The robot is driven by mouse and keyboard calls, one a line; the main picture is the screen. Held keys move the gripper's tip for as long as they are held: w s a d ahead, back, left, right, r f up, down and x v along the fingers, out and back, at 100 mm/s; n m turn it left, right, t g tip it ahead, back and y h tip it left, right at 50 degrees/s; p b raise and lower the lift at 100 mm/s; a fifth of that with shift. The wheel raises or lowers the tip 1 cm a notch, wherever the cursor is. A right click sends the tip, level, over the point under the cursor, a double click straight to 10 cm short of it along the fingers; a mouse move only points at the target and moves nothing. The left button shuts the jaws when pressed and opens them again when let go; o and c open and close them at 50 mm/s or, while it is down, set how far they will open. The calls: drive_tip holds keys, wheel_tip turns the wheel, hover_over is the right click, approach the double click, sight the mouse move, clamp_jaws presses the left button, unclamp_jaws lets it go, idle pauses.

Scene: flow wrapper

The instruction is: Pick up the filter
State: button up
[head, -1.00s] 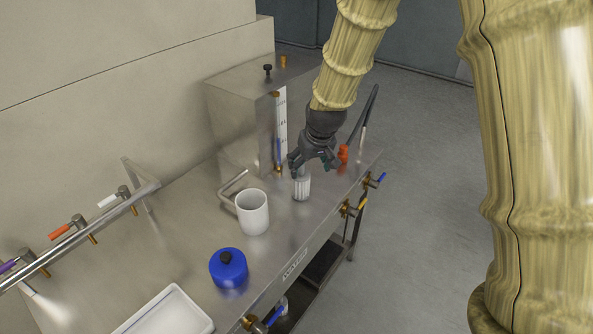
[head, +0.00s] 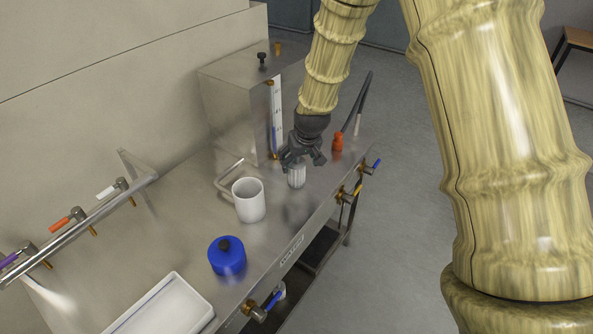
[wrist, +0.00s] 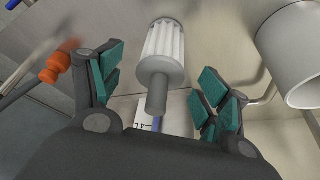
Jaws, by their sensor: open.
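The filter is a small white ribbed cylinder (head: 297,177) standing upright on the steel bench in the head view. In the wrist view the filter (wrist: 163,50) shows its pleated body, a grey end cap and a thin grey stem pointing toward my palm. My gripper (head: 302,160) is above the filter, pointing down, with fingers spread. In the wrist view my gripper (wrist: 158,88) is open, with green pads on either side of the filter's stem. I see no pad touching the filter.
A white cup (head: 249,203) stands close by the filter, with a bent metal pipe (head: 228,176) behind it. An orange fitting (head: 337,142) is on the other side. A steel box (head: 232,115) stands behind. A blue lidded pot (head: 227,257) and white tray (head: 165,308) are nearer.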

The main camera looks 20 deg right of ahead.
sight(298, 160)
drive_tip(key=shift+w+p+x, duration=0.2)
drive_tip(key=shift+p+x, duration=0.25)
drive_tip(key=shift+x, duration=1.35)
drive_tip(key=shift+r, duration=0.1)
drive_tip(key=c, duration=1.1)
